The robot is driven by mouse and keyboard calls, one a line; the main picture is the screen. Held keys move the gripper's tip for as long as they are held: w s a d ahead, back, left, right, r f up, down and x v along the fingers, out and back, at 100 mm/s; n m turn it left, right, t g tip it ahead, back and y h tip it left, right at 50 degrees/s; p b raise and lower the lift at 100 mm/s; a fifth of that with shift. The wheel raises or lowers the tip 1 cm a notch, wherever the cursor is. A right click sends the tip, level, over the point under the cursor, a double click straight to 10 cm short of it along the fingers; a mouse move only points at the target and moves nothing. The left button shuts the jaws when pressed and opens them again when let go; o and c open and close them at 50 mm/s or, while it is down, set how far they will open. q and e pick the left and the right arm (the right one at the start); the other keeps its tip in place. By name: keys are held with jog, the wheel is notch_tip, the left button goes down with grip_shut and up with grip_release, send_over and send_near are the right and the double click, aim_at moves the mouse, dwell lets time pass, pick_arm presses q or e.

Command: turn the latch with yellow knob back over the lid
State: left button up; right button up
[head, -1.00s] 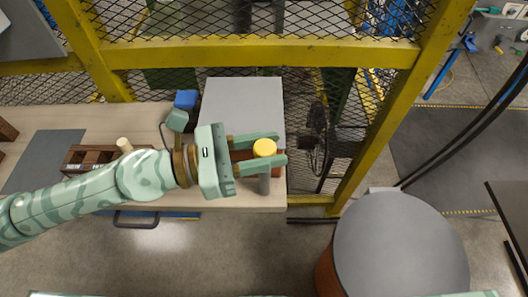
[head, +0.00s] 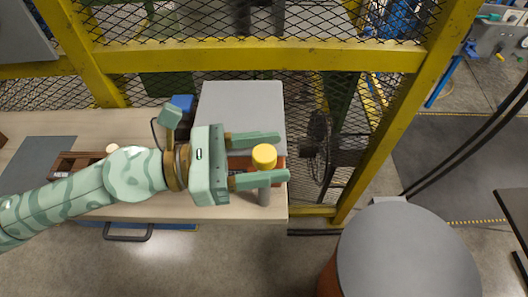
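The yellow knob (head: 264,156) stands at the near right edge of the box. My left gripper (head: 283,157) reaches in from the left, with one finger on the far side of the knob and one on the near side. The fingers are spread and seem clear of the knob. A grey bar (head: 264,197), seemingly the latch, shows below the near finger and points to the front, away from the lid. The grey lid (head: 241,104) lies flat behind the gripper. The gripper hides part of the latch and the box front. My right gripper is out of view.
The box stands on a wooden bench (head: 130,210) with a brown tray (head: 75,165) at left. A blue block (head: 183,103) sits by the lid's left side. A yellow mesh fence (head: 260,54) runs behind. A round grey-topped drum (head: 408,255) stands at the front right.

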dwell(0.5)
pick_arm(q)
jog(key=shift+a+f+b, duration=0.15)
jog(key=shift+a+b, duration=0.15)
jog(key=s+a+b, duration=0.2)
jog(key=a+b, duration=0.3)
jog(key=a, duration=1)
jog(key=shift+s+a, duration=0.15)
jog(key=shift+a, duration=0.1)
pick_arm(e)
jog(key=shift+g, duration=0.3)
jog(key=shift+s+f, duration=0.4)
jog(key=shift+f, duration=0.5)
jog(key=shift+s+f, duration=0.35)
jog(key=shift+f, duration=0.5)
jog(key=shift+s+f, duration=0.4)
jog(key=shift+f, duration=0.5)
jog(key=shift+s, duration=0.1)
